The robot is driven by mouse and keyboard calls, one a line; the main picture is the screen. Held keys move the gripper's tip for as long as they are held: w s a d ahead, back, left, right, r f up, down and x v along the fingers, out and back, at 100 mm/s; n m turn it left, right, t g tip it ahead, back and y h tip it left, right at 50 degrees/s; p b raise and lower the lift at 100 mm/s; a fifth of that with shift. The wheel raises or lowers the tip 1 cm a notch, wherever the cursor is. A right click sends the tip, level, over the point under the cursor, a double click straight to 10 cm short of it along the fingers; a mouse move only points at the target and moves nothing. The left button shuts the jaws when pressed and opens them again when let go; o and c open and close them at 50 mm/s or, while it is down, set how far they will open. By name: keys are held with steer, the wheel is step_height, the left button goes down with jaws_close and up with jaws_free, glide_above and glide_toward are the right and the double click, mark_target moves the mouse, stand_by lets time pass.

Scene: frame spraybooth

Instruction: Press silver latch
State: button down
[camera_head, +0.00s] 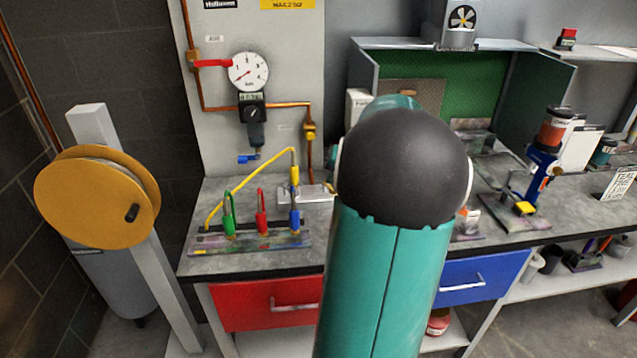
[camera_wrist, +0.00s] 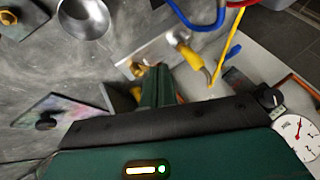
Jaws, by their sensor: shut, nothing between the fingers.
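I cannot make out a distinct silver latch. A silver metal plate (camera_wrist: 163,50) with a brass fitting (camera_wrist: 138,68) lies on the grey bench in the wrist view, and a yellow hose end (camera_wrist: 190,56) is at its right part. The silver plate also shows in the head view (camera_head: 312,193), left of my arm. My gripper (camera_wrist: 158,72) is shut and empty, its green fingers pointing at the plate close to the brass fitting; whether they touch cannot be told. In the head view my arm hides the gripper.
A rack (camera_head: 250,242) with green, red and blue hose couplings stands left on the bench. A yellow hose (camera_head: 250,168) arches above it. A pressure gauge (camera_head: 248,72) is on the back panel. A metal cup (camera_wrist: 84,17) and a stained plate (camera_wrist: 60,112) are on the bench.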

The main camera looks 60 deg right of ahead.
steer(key=x, duration=0.9)
steer(key=shift+w+a+f, duration=0.1)
steer(key=shift+w+f, duration=0.1)
steer(key=shift+f, duration=0.1)
steer(key=shift+w+a+r, duration=0.15)
steer(key=shift+w+a, duration=0.3)
steer(key=shift+w, duration=0.4)
steer(key=shift+w+a+r, duration=0.2)
steer(key=shift+w+a, duration=0.2)
steer(key=shift+w, duration=0.4)
steer(key=shift+w+a+m+h, duration=0.2)
steer(key=shift+a+m, duration=0.2)
steer(key=shift+a, duration=0.2)
steer(key=shift+w+a+m+h, duration=0.1)
steer(key=shift+a+m+h, duration=0.1)
steer(key=shift+a+m, duration=0.3)
steer(key=shift+d, duration=0.1)
